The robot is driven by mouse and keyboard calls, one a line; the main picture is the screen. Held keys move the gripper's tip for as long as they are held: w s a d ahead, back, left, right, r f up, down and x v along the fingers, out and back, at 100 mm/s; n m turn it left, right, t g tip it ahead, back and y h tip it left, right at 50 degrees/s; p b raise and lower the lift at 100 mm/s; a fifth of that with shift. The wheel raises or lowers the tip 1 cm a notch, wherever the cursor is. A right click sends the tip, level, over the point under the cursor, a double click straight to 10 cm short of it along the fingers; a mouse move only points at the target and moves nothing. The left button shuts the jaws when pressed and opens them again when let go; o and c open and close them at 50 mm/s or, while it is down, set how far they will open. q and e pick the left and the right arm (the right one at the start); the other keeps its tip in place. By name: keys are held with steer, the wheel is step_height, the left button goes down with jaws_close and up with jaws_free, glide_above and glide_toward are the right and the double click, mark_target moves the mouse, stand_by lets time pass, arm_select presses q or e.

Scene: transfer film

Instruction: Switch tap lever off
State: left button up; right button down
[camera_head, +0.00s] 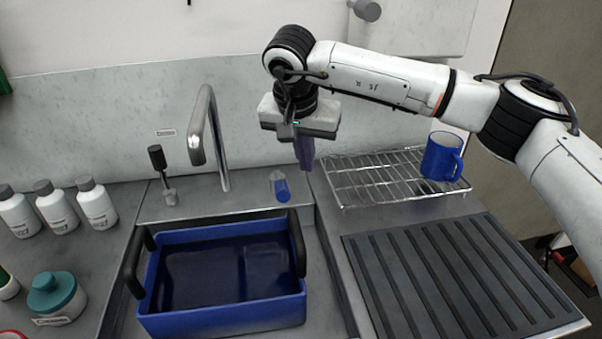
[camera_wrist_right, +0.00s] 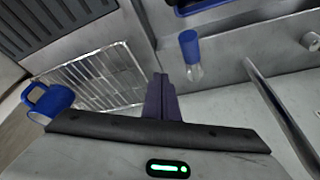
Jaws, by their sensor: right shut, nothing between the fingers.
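The curved metal tap (camera_head: 214,130) stands behind the sink. To its left a black-topped upright lever (camera_head: 157,160) rises from a metal base. To its right is a short blue-ended cylinder (camera_head: 281,189) with a pale, shiny other end; it also shows in the wrist view (camera_wrist_right: 190,52). I cannot tell which of these two is the tap lever. My right gripper (camera_head: 304,160) is shut and empty, pointing down behind and to the right of the blue-ended cylinder, apart from it. Its dark purple fingers are together in the wrist view (camera_wrist_right: 162,92). My left gripper is out of view.
A blue tub (camera_head: 225,318) with black handles sits in the sink, holding dark liquid. A wire rack (camera_head: 355,180) with a blue mug (camera_head: 440,158) stands right, behind a ribbed black drain mat (camera_head: 450,280). Several white bottles (camera_head: 97,205) stand left.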

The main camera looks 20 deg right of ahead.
step_height(320, 180, up, 6)
steer(key=a, duration=0.2)
steer(key=shift+w+a+r, duration=0.2)
steer(key=shift+w+r, duration=0.05)
